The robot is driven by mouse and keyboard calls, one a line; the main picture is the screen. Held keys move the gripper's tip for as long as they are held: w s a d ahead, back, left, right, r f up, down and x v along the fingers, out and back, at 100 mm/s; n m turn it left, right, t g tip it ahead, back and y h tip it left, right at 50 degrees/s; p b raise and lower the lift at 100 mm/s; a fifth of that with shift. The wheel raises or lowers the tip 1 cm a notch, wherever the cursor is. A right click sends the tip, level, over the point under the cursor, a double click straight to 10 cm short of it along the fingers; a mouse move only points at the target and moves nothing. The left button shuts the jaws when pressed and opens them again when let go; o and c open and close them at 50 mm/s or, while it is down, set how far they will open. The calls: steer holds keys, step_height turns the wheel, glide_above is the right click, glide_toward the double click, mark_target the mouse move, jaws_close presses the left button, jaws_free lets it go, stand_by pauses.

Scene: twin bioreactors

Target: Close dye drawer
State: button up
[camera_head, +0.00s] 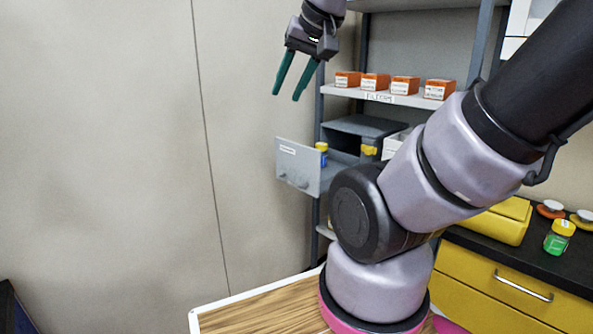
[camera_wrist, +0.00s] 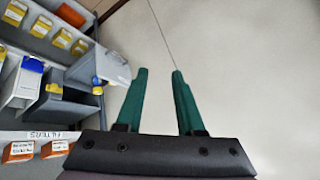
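A grey drawer stands pulled out to the left from a grey housing (camera_head: 365,127) on the shelf unit. Its front panel (camera_head: 298,168) carries a small white label and a handle low down. The panel also shows in the wrist view (camera_wrist: 113,68), left of the fingers. A jar with a yellow lid and blue body (camera_head: 321,152) sits just behind the panel. I cannot read the label. My gripper (camera_head: 286,97) is open and empty, its two green fingers pointing down, above the drawer front and apart from it. It also shows in the wrist view (camera_wrist: 160,72).
Orange boxes (camera_head: 404,86) stand on the shelf above, labelled FILTERS. A black counter with yellow drawers (camera_head: 490,282) and a green jar (camera_head: 557,238) is at right. My arm hides part of the shelves. The wall side at left is free.

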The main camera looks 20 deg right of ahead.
steer(key=w+d+f+n, duration=0.1)
steer(key=w, duration=0.1)
steer(key=w+d+f+n+g+h, duration=0.1)
steer(key=w+n, duration=0.1)
steer(key=w+d+f+n+g+h, duration=0.1)
steer(key=w+f, duration=0.1)
jaws_close()
steer(key=n+g+h, duration=0.2)
steer(key=n+h, duration=0.6)
steer(key=n, duration=1.4)
glide_toward(304, 176)
step_height(304, 176, down, 4)
steer(key=d, duration=0.2)
steer(key=shift+w+d+f, duration=0.15)
steer(key=shift+w+d, duration=0.45)
steer(key=shift+d, duration=0.25)
